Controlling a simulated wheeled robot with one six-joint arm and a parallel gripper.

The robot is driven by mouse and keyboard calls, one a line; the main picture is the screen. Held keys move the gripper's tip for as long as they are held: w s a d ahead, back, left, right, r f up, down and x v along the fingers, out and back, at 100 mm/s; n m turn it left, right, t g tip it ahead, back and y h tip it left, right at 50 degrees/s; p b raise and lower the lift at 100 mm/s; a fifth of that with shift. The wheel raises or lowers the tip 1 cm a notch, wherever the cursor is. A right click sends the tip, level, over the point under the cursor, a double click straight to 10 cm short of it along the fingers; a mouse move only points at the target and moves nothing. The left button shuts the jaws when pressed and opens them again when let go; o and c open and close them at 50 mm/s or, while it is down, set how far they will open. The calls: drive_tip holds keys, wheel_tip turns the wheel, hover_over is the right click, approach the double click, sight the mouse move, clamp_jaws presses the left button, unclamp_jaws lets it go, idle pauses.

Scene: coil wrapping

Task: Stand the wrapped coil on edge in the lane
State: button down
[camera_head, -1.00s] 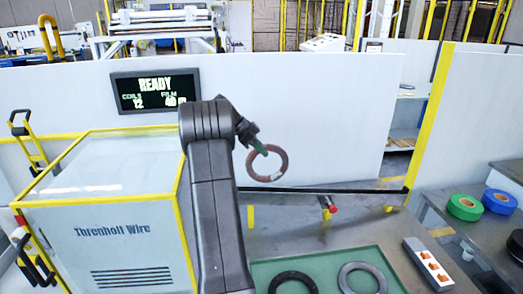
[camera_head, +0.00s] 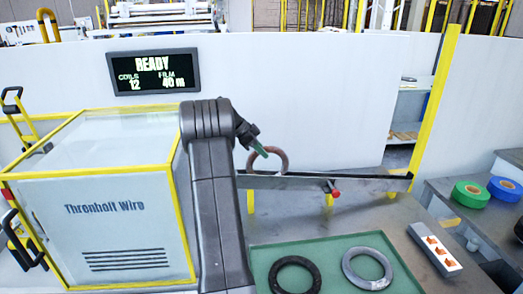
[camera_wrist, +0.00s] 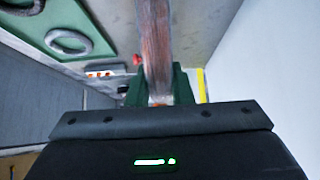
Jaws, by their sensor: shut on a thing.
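The wrapped coil is a reddish-brown ring (camera_head: 282,157) held upright at the lane, its lower edge at or behind the near wall. I cannot tell whether it touches the floor of the lane. My gripper (camera_head: 257,149) is shut on the coil's upper left rim. In the wrist view the coil (camera_wrist: 156,45) shows edge-on between the green fingers (camera_wrist: 160,92). The lane (camera_head: 310,183) is a long grey channel running across the bench at the foot of the white wall.
A green tray (camera_head: 335,256) in front holds a black ring (camera_head: 275,280) and a grey ring (camera_head: 348,270). A red knob (camera_head: 335,192) sits on the lane's front. The lane right of the coil looks clear.

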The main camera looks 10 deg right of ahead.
drive_tip(key=shift+f+b, duration=0.55)
idle(0.7)
drive_tip(key=c, duration=1.2)
unclamp_jaws()
wheel_tip(320, 180, up, 10)
drive_tip(key=shift+b, duration=0.35)
drive_tip(key=shift+f, duration=0.1)
wheel_tip(320, 180, down, 9)
drive_tip(key=shift+f+p, duration=0.2)
drive_tip(key=shift+p, duration=0.45)
